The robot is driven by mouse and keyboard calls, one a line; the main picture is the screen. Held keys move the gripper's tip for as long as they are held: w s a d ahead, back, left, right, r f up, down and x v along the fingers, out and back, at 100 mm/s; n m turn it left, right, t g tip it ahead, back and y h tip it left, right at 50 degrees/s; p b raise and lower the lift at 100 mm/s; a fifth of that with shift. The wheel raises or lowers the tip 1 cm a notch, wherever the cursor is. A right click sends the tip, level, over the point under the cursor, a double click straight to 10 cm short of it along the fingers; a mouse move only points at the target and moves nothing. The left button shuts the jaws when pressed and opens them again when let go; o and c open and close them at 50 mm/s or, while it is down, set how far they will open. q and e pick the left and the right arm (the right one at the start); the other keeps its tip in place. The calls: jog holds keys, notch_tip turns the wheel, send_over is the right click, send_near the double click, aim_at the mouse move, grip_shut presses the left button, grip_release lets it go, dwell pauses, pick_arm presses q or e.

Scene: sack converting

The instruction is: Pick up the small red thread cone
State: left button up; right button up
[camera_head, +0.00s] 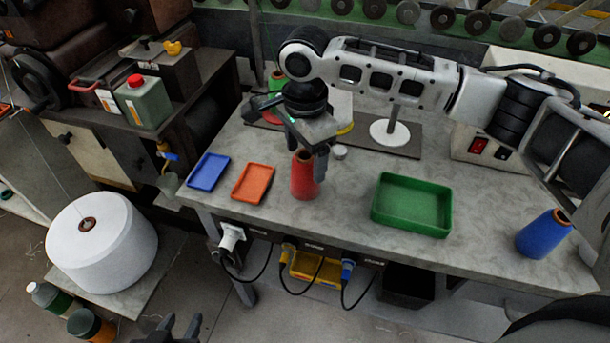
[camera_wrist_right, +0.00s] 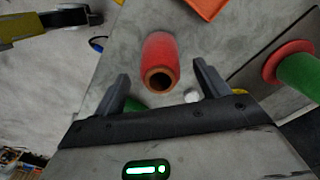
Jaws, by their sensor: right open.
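The small red thread cone (camera_head: 304,182) stands upright on the grey table near its front edge. In the right wrist view the cone (camera_wrist_right: 161,52) shows its open brown tube end, ahead of the gap between the fingers. My right gripper (camera_head: 309,153) is above and just behind the cone in the head view, fingers pointing down. In the right wrist view this gripper (camera_wrist_right: 161,78) is open, with nothing gripped. Whether a finger touches the cone cannot be told. My left gripper (camera_head: 181,323) shows at the bottom edge of the head view, fingers apart and empty, away from the table.
A blue tray (camera_head: 208,171) and an orange tray (camera_head: 253,183) lie left of the cone. A green tray (camera_head: 411,205) and a blue cone (camera_head: 544,234) are to the right. A green cone (camera_wrist_right: 302,76) on a red base and a lamp-like stand (camera_head: 391,131) are behind.

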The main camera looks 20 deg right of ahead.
notch_tip(320, 180, down, 4)
jog(key=shift+r, duration=0.25)
jog(key=shift+c, duration=0.3)
jog(key=c, duration=1.1)
jog(key=shift+r, duration=0.15)
